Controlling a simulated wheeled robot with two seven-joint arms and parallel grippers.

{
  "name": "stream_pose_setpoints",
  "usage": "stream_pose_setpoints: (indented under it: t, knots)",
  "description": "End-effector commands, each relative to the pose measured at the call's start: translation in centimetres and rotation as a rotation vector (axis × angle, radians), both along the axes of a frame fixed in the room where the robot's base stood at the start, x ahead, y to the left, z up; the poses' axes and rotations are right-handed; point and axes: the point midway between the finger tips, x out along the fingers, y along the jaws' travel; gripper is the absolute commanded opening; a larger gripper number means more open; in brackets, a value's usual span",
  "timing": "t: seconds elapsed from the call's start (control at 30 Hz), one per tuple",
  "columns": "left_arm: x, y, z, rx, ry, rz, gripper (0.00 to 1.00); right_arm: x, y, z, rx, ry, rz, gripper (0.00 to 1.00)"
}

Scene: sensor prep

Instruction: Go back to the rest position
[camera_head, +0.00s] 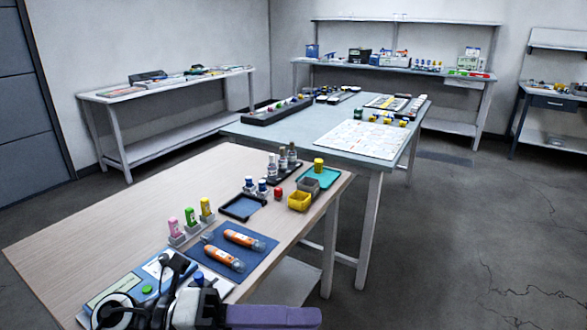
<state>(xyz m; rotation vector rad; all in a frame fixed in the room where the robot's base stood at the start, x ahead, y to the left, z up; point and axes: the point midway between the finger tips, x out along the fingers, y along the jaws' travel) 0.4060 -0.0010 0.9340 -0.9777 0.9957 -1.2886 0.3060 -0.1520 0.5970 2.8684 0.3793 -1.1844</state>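One arm of mine shows at the bottom left edge; I take it for the left, as it comes in from that side. Its dark and white wrist lies in front of the near table's corner, and my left gripper (272,317) points right, purple-grey, cut by the lower edge. Whether its fingers are apart is unclear, and I see nothing held in it. My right gripper is not in view. The near wooden table (110,213) carries a blue mat (235,259) with two orange tubes (243,239).
A second table (260,132) stands behind. Benches line the walls. The floor (460,235) at right is clear.

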Motion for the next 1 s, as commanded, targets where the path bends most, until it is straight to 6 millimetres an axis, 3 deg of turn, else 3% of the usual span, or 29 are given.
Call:
stream_pose_setpoints:
  t: [0.1, 0.17, 0.27, 0.37, 0.5, 0.6, 0.7, 0.83, 1.0]
  knots:
    - [2.4, 1.1, 2.0, -0.372, 0.305, 0.240, 0.37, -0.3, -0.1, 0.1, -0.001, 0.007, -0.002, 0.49]
    - [4.3, 3.1, 1.2, -0.525, 0.477, 0.387, 0.37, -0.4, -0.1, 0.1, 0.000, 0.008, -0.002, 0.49]
    - [6.7, 7.5, -3.5, -0.724, 0.790, 0.661, 0.37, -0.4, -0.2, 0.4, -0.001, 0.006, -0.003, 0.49]
    - [6.6, 11.2, -10.2, -0.832, 1.072, 0.901, 0.37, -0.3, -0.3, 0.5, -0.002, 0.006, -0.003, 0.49]
    - [2.9, 14.5, -19.7, -0.889, 1.424, 1.178, 0.37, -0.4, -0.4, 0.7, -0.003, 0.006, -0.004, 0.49]
    - [-1.2, 15.6, -25.3, -0.889, 1.642, 1.336, 0.37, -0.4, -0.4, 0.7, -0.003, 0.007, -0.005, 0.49]
    - [-5.2, 15.9, -29.2, -0.871, 1.817, 1.451, 0.37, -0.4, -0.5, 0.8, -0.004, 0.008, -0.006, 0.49]
    - [-8.9, 15.8, -32.0, -0.846, 1.960, 1.537, 0.37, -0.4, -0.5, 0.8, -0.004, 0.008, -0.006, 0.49]
    - [-10.5, 15.7, -32.9, -0.831, 2.018, 1.569, 0.37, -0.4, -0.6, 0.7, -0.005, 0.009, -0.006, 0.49]
